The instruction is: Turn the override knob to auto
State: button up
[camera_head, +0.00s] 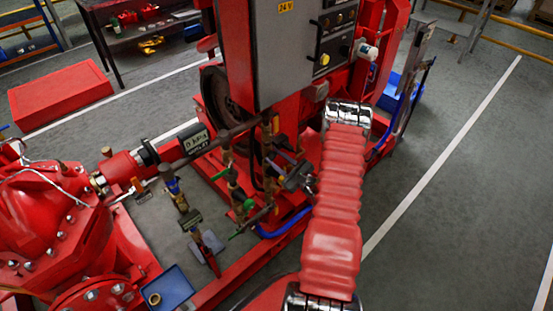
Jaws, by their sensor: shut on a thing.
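The grey control cabinet (281,50) stands at the top centre with a yellow label on its front. Its black side panel (337,38) carries small knobs and buttons. A yellow knob (324,59) sits low on this panel. The markings are too small to read, so I cannot tell which control is the override knob or where it points. My red sleeved arm rises from the bottom edge to a shiny joint below the cabinet.
Pipes and valves (236,190) crowd the space left of my arm. A red pump (50,215) stands at the left, with a blue tray (171,288) near the bottom. A red box (60,97) and a workbench are behind. The grey floor at the right is clear.

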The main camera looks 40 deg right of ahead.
jog(key=n, duration=0.6)
jog(key=shift+a+f+n, duration=0.1)
jog(key=shift+a+n, duration=0.1)
jog(key=shift+n, duration=0.1)
jog(key=n, duration=0.6)
jog(key=shift+a+f, duration=0.15)
jog(key=shift+f, duration=0.05)
jog(key=o, duration=1)
jog(key=shift+o, duration=0.2)
jog(key=shift+s, duration=0.1)
jog(key=s, duration=1.3)
jog(key=shift+s+d, duration=0.3)
